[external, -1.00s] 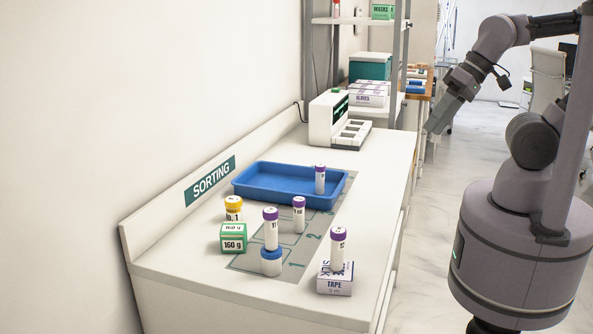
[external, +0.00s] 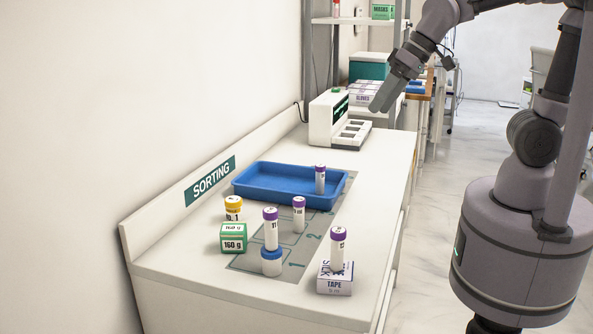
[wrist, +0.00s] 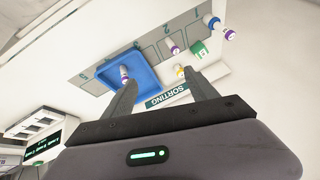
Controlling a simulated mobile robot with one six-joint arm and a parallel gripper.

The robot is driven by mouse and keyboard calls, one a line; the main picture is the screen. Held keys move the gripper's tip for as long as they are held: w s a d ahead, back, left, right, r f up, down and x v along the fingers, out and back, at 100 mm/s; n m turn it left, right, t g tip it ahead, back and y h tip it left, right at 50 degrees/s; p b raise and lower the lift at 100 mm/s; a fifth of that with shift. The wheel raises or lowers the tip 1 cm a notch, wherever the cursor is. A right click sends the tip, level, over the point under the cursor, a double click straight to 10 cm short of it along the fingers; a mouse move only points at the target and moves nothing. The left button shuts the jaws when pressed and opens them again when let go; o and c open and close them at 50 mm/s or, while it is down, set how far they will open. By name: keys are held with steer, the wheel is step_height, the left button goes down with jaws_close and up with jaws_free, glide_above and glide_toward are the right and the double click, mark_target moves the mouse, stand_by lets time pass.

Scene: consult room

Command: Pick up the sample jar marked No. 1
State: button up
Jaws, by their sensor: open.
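The sample jar (external: 233,209) is white with a yellow lid; its label is partly turned away and ends in 1. It stands upright by the green 160 g box (external: 233,238), at the wall side of the counter; I cannot tell whether it is on the box or just behind it. The yellow lid (wrist: 180,71) also shows in the wrist view, near the right fingertip. My gripper (external: 380,104) is open and empty, high above the counter's far right part, well away from the jar. Its two spread fingers (wrist: 159,78) show in the wrist view.
A blue tray (external: 270,194) holds a purple-capped tube (external: 320,179). Another tube (external: 299,214) stands near it. A tube (external: 271,229) rises at a blue-lidded jar (external: 271,262), another at the tape box (external: 335,281). A white device (external: 328,118) stands behind.

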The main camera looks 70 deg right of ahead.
steer(key=w+a+f+n, duration=0.1)
steer(key=w+f, duration=0.1)
steer(key=w, duration=0.8)
steer(key=n+p, duration=0.1)
steer(key=n, duration=0.3)
glide_toward(238, 199)
steer(key=b+x, duration=0.3)
steer(key=x, duration=0.4)
steer(key=shift+s+d+f, duration=0.1)
steer(key=shift+d+f, duration=0.05)
steer(key=shift+f, duration=0.05)
steer(key=b+x, duration=0.2)
steer(key=x, duration=0.3)
steer(key=shift+w+f, duration=0.3)
steer(key=shift+s+r, duration=0.1)
steer(key=shift+r, duration=0.05)
steer(key=c, duration=1.5)
